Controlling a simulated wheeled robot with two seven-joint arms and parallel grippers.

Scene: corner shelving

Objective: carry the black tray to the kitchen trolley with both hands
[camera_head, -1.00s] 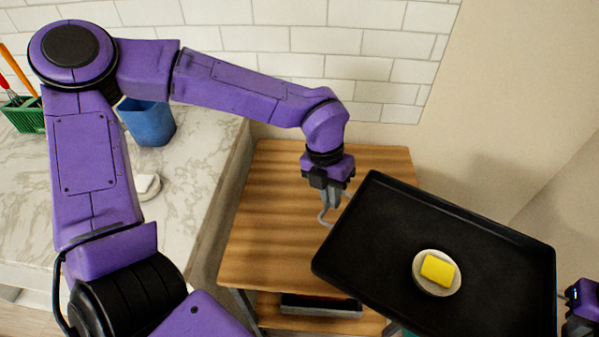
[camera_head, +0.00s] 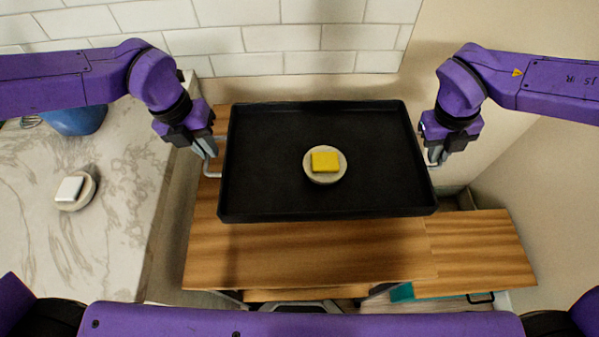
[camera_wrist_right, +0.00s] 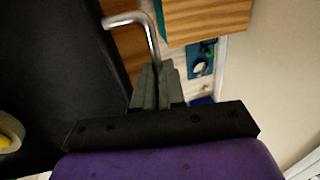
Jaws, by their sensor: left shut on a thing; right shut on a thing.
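The black tray (camera_head: 270,190) is in the middle of the head view, roughly level, over a wooden-topped trolley (camera_head: 310,255). A round pale dish (camera_head: 325,179) with a yellow block (camera_head: 325,162) sits on the tray. My left gripper (camera_head: 208,152) is shut on the tray's left metal handle (camera_head: 211,172). My right gripper (camera_head: 434,155) is shut on the right handle (camera_head: 433,164). In the right wrist view the right gripper (camera_wrist_right: 157,80) grips the bent metal handle (camera_wrist_right: 150,32), beside the dark tray (camera_wrist_right: 55,70). Whether the tray touches the wood is hard to tell.
A marble counter (camera_head: 100,235) is on the left, with a white block on a dish (camera_head: 75,190) and a blue container (camera_head: 75,120). A tiled wall (camera_head: 290,40) stands behind. A lower wooden surface (camera_head: 475,250) extends at the right.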

